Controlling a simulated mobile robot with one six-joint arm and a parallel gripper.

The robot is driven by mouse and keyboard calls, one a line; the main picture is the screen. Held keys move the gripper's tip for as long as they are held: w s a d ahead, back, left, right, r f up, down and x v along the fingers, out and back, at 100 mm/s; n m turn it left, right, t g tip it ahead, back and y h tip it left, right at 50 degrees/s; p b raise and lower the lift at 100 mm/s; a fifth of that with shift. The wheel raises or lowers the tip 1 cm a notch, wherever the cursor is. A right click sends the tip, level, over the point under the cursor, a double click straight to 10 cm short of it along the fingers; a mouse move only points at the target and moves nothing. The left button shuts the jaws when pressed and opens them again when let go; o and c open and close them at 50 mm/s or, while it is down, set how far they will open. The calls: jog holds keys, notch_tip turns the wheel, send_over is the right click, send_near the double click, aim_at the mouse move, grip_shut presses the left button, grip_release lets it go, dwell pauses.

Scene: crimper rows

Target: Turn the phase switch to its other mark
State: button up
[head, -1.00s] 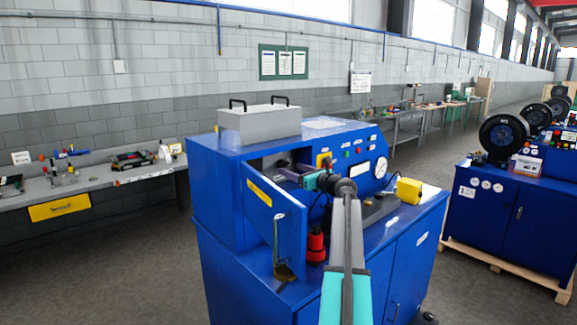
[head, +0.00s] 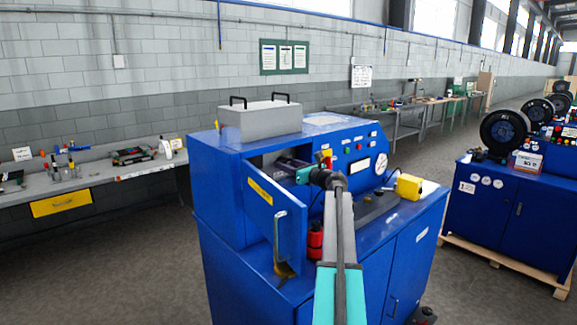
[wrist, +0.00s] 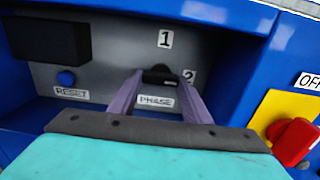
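The phase switch (wrist: 160,75) is a small black knob on a grey panel, above a PHASE label (wrist: 156,101), in the wrist view. The mark 1 (wrist: 165,39) is above it and the mark 2 (wrist: 188,76) is at its right. The knob looks sideways-set, with its right end toward the 2; its pointer is too small to read. My gripper (wrist: 159,78) has its two purple fingers apart, one on each side of the knob; I cannot tell if they touch it. In the head view my gripper (head: 297,168) reaches into the cabinet opening, and the switch is hidden.
A blue RESET button (wrist: 66,77) and a dark display (wrist: 47,40) are left of the switch. A red knob (wrist: 294,141) on a yellow plate is at the right. The open blue door (head: 274,222) stands left of my arm. A yellow box (head: 409,187) sits on the machine top.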

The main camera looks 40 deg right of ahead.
jog(key=shift+f+n+b, duration=0.1)
jog(key=shift+n+b, duration=0.2)
jog(key=shift+b, duration=0.25)
jog(key=n+b, duration=0.3)
jog(key=b, duration=0.1)
jog(key=shift+f, duration=0.15)
jog(key=n+b, duration=0.5)
jog(key=b, duration=0.1)
jog(key=shift+d+b, duration=0.15)
jog(key=shift+b, duration=0.25)
jog(key=n+b, duration=0.5)
jog(key=shift+b, duration=0.35)
jog(key=n+b, duration=0.4)
jog(key=shift+r, duration=0.3)
jog(key=shift+n, duration=0.3)
jog(key=o, duration=1)
jog(key=shift+r, duration=0.1)
jog(key=shift+o, duration=0.2)
jog(key=shift+s, duration=0.1)
